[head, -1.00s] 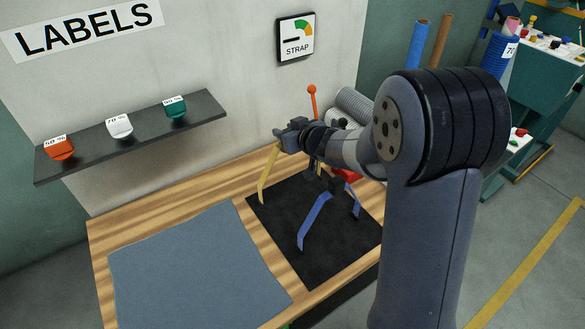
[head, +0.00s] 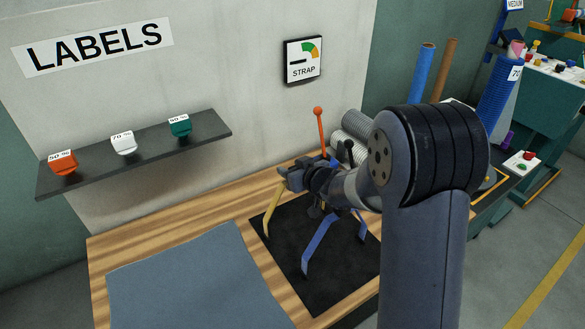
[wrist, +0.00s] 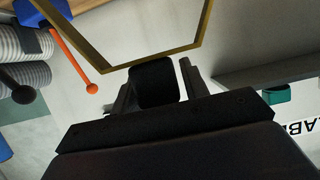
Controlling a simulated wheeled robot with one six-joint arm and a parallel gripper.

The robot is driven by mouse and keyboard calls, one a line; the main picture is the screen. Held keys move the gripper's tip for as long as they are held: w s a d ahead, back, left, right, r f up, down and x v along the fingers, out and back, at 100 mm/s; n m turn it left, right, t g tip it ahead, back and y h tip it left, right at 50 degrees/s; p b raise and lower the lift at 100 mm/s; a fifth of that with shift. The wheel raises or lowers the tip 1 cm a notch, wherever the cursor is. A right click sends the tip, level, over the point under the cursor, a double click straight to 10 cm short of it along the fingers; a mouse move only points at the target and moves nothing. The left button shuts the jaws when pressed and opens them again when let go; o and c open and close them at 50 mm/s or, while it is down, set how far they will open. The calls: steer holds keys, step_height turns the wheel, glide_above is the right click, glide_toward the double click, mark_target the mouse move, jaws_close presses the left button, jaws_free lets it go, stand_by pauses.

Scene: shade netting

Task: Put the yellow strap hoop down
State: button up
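The yellow strap hoop (head: 273,212) hangs below my gripper (head: 288,180) in the head view, with one leg visible over the left corner of the black mat (head: 288,255). Whether its foot touches the mat I cannot tell. In the wrist view the hoop (wrist: 152,58) is an angular band just beyond the fingers. My gripper (wrist: 158,86) appears shut on the hoop's black grip block (wrist: 154,84), which sits between the fingers. My arm hides the rest of the hoop in the head view.
A blue hoop (head: 321,242) stands on the mat, right of the yellow one. A red-knobbed lever (head: 320,130) and grey rolls (head: 357,124) are behind. A grey-blue cloth (head: 190,280) lies left on the wooden bench (head: 180,228). A label shelf (head: 140,153) is on the wall.

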steer(key=shift+o, duration=1.1)
steer(key=shift+s+d+r, duration=0.15)
steer(key=shift+s+r, duration=0.05)
steer(key=shift+r, duration=0.1)
steer(key=p+v, duration=0.1)
steer(key=v, duration=1)
steer(key=shift+s, duration=0.25)
steer(key=shift+d, duration=0.1)
steer(key=r+x, duration=0.2)
steer(key=x, duration=0.9)
steer(key=shift+w+a, duration=0.25)
steer(key=shift+w, duration=0.2)
